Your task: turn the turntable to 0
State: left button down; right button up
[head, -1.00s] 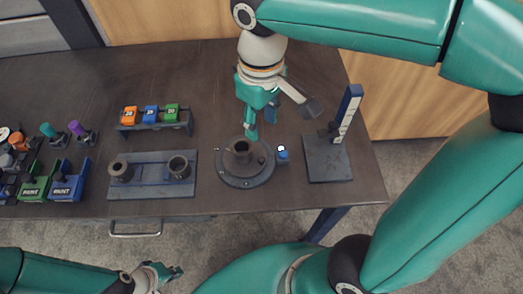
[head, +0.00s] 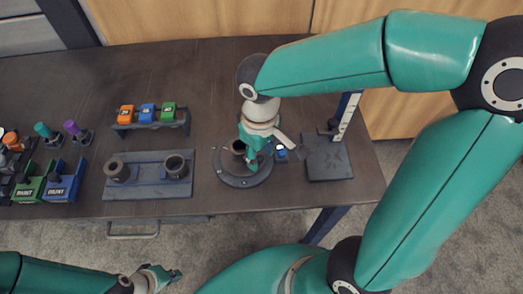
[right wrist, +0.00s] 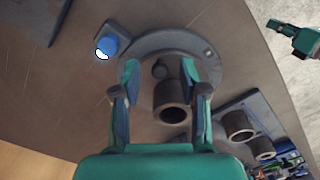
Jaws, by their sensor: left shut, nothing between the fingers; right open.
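The turntable (head: 236,180) is a dark round flanged disc near the table's front edge, with an upright pipe stub (head: 237,147) on it. Contact cannot be told. My left gripper (head: 172,272) is shut and empty, off the table's front.
A plate with two pipe sockets (head: 148,188) lies left of the turntable. A rack of numbered blocks (head: 152,126) stands behind it. A scale post on a base (head: 328,165) stands right. Paint bins (head: 62,186) are far left.

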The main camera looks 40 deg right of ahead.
grip_shut()
jog(key=shift+d, duration=0.15)
jog(key=shift+n, duration=0.3)
